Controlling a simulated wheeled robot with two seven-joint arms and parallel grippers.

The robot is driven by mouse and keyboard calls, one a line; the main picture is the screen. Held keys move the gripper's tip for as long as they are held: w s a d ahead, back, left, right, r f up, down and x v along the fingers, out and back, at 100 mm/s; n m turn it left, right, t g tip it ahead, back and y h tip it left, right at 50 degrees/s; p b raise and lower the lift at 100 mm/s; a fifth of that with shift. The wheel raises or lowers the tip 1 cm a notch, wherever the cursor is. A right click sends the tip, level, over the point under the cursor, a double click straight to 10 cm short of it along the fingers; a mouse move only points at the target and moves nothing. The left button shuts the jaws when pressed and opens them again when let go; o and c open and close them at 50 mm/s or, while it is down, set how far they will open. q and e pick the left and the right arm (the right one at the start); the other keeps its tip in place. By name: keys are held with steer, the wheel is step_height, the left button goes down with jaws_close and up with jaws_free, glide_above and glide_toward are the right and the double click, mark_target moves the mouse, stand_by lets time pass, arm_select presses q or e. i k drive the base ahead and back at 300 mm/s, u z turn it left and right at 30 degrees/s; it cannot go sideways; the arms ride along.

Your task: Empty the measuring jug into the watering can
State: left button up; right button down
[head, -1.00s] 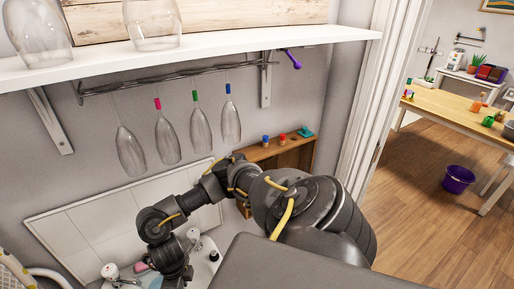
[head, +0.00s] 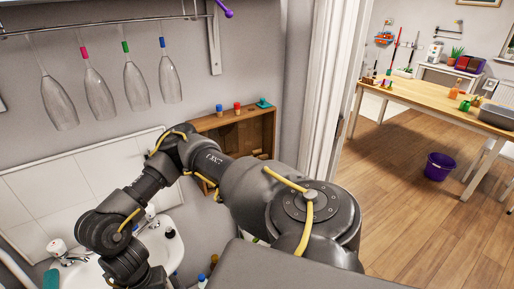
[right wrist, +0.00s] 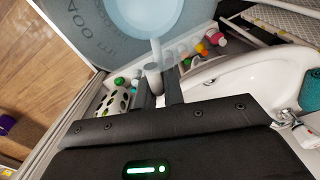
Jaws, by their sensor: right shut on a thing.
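The measuring jug (right wrist: 85,22) is a translucent light-blue vessel with printed markings, filling the top of the right wrist view and partly cut off. My right gripper (right wrist: 162,82) is shut on it, apparently at a light-blue handle (right wrist: 158,52) between the fingers. The liquid level inside is not clear. In the head view my right arm reaches down to the left over the sink, and its gripper is out of frame. A small green object (head: 464,105) stands on the far table; it is too small to tell if it is the watering can. My left gripper is not in view.
The white sink (head: 168,240) lies below my arm, with taps (head: 58,250) at the left. A wooden shelf box (head: 240,135) is on the wall. Through the doorway are a wooden table (head: 420,95), purple bucket (head: 440,166) and clear floor.

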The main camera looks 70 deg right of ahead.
mark_target(465, 105)
steer(key=z, duration=3.15)
steer(key=i, duration=0.55)
steer(key=z, duration=0.7)
steer(key=i, duration=4.15)
